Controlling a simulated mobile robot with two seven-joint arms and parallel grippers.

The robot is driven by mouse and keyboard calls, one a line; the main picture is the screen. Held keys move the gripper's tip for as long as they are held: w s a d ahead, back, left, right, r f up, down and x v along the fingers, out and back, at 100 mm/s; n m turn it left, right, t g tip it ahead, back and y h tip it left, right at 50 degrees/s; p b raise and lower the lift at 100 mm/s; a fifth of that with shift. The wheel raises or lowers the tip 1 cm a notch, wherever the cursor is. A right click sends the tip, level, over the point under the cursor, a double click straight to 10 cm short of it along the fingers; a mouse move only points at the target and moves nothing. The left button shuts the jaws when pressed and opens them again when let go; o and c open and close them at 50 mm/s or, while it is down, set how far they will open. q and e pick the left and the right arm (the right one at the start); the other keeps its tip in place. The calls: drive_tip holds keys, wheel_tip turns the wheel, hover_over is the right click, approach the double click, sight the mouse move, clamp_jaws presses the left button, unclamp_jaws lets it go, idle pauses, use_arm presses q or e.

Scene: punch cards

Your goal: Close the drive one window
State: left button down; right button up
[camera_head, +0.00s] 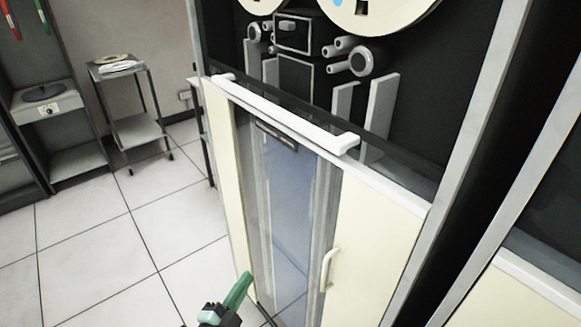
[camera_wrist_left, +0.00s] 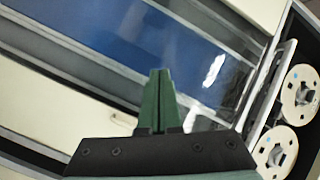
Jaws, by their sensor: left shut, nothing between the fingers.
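The tape drive cabinet has a cream frame and two tape reels (camera_head: 375,12) near its top. A white horizontal handle bar (camera_head: 285,118) runs along the top of the cream lower front. A strip of dark clear window pane (camera_head: 395,168) shows just behind and above the bar; the reel area above it looks uncovered. My left gripper (camera_head: 243,290), with green fingers, is shut and empty, low in front of the cabinet, well below the bar. In the left wrist view its fingers (camera_wrist_left: 157,100) point toward the glass lower front. My right gripper is out of view.
The lower front has a tall glass panel (camera_head: 292,205) and a cream door with a small curved handle (camera_head: 329,270). Another cabinet (camera_head: 530,285) stands close on the right. A metal cart (camera_head: 135,130) stands at the back left. The tiled floor (camera_head: 130,240) at left is clear.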

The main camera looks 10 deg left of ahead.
use_arm(q)
drive_tip(key=w+d+r+m+t+h+b, duration=0.1)
drive_tip(key=w+d+r+m+h, duration=0.1)
drive_tip(key=r+m, duration=0.6)
drive_tip(key=w+d+r+m+t+h+b, duration=0.1)
drive_tip(key=w+d+r+m+t+h, duration=0.1)
drive_tip(key=r+m+h, duration=0.5)
drive_tip(key=w+d+r+m+t+h+b, duration=0.1)
drive_tip(key=w+d+r+m+h, duration=0.3)
drive_tip(key=r+m, duration=0.6)
drive_tip(key=shift+w+r+m+h+b, duration=0.1)
drive_tip(key=shift+w+m+h, duration=0.2)
drive_tip(key=shift+m, duration=0.65)
drive_tip(key=shift+w+r+m+h+b, duration=0.15)
drive_tip(key=shift+w+m, duration=0.25)
drive_tip(key=shift+m, duration=0.5)
drive_tip(key=shift+w+m+h+b, duration=0.15)
drive_tip(key=shift+w+m, duration=0.2)
drive_tip(key=shift+m, duration=0.6)
wheel_tip(320, 180, up, 4)
drive_tip(key=shift+w+f+p, duration=0.1)
drive_tip(key=shift+w+p, duration=0.05)
drive_tip(key=shift+p, duration=0.85)
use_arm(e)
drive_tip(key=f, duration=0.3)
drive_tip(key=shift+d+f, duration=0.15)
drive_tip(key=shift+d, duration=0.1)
